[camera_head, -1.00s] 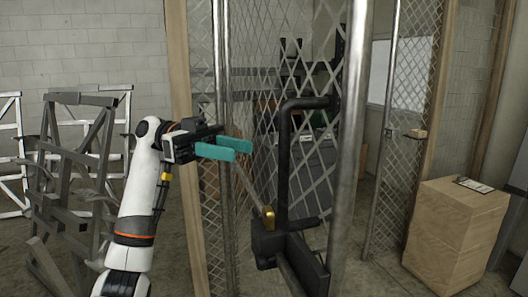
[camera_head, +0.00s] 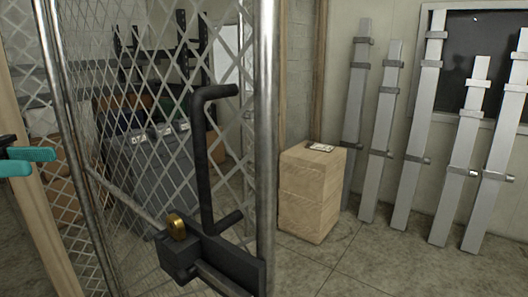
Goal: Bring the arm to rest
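My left gripper (camera_head: 43,162) shows at the left edge, with two teal fingers pointing right. The fingers stand apart with nothing between them, so it looks open and empty. Most of its arm is out of the picture. The gripper is left of the wire mesh gate (camera_head: 150,110), in front of a wooden post (camera_head: 38,215); I see no contact with either. My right gripper is not in view.
A black bent handle and latch (camera_head: 205,140) with a brass piece (camera_head: 177,227) sits on the gate near its metal post (camera_head: 266,130). Several grey metal bars (camera_head: 382,140) lean on the right wall. Floor at lower right is clear.

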